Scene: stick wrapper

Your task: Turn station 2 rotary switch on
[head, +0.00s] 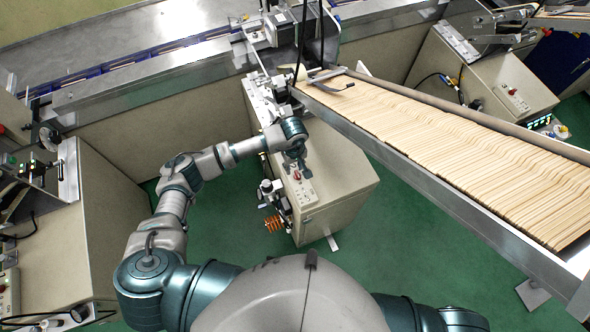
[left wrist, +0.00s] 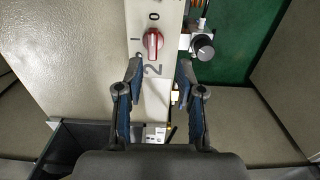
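The red rotary switch (left wrist: 152,42) sits on a pale panel strip in the left wrist view. A "0" is printed above it, an "I" mark to its left and a large "2" below it. Its handle looks roughly upright, in line with the "0". In the head view the panel (head: 301,188) is on top of the beige station cabinet (head: 342,190). My left gripper (left wrist: 160,72) is open and empty, its fingertips just below the switch and apart from it in the picture. It also shows in the head view (head: 297,163) over the panel. My right gripper is out of view.
A black-and-silver knob (left wrist: 203,47) is close to the right of the switch. A long tray of wooden sticks (head: 450,150) slopes past the cabinet's right side. Another machine (head: 100,215) stands at the left. Green floor (head: 390,245) is clear in front of the cabinet.

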